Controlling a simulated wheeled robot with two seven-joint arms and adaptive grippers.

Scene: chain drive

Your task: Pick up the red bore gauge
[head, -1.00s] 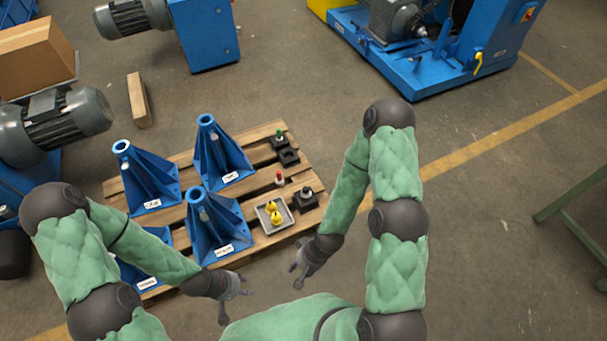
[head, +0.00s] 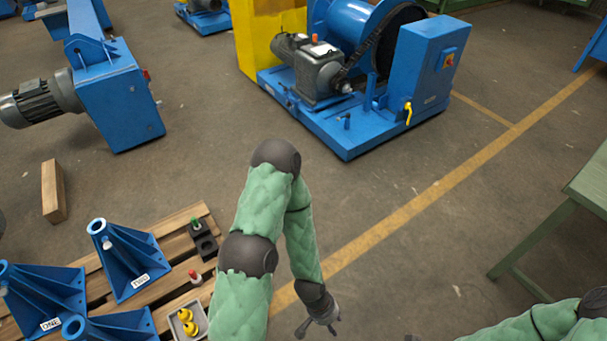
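The red bore gauge (head: 195,276), a small upright piece with a red upper part and a pale base, stands on the wooden pallet at lower left in the head view. My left gripper (head: 318,328) is empty, its fingers spread, to the right of the gauge and lower in the picture, well apart from it. My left arm stands between the pallet and the open floor. My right arm enters at the bottom right; only a dark bit near the bottom edge may belong to its gripper, so its state is hidden.
On the pallet (head: 145,292) are blue pedestals (head: 127,270), a grey tray (head: 202,319) with yellow pieces (head: 187,315), and a green-topped piece (head: 196,224) by black blocks (head: 206,246). A blue machine (head: 345,130) stands behind, a green table (head: 585,185) at right. Floor between is clear.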

